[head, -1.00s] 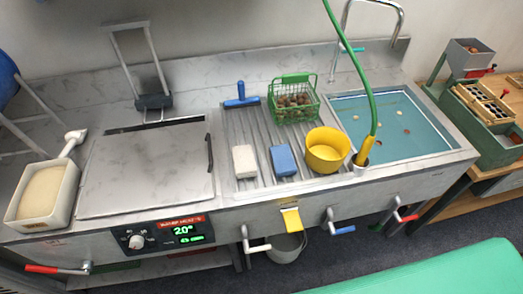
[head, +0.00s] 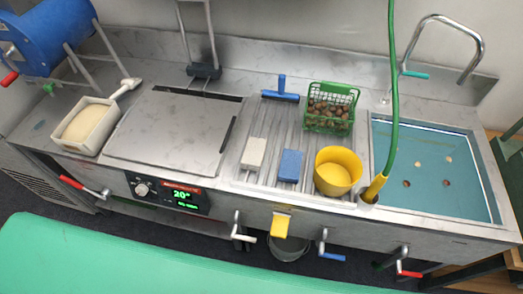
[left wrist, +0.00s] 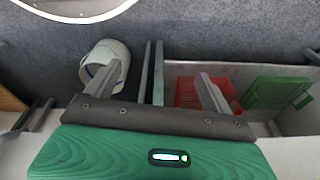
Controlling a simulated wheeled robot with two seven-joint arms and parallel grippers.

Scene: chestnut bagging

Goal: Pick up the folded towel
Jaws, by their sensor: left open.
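I cannot single out the folded towel with certainty. On the ribbed drainboard (head: 225,178) lie a flat off-white block (head: 253,152) and a blue block (head: 290,165), side by side and apart. A yellow cloth-like piece (head: 281,226) hangs at the counter's front edge. In the left wrist view my left gripper (left wrist: 157,90) is open, its two grey fingers wide apart with nothing held between them. It is over a low area with a white bucket (left wrist: 117,50) and a red basket (left wrist: 190,92). My right gripper is in neither view.
A yellow pot (head: 337,172) and a green basket of chestnuts (head: 331,107) stand right of the blocks. A green hose (head: 394,100) comes down beside the water-filled sink (head: 440,165). A white tub (head: 85,125) and blue drum (head: 45,35) are at left. Tap handles stick out in front.

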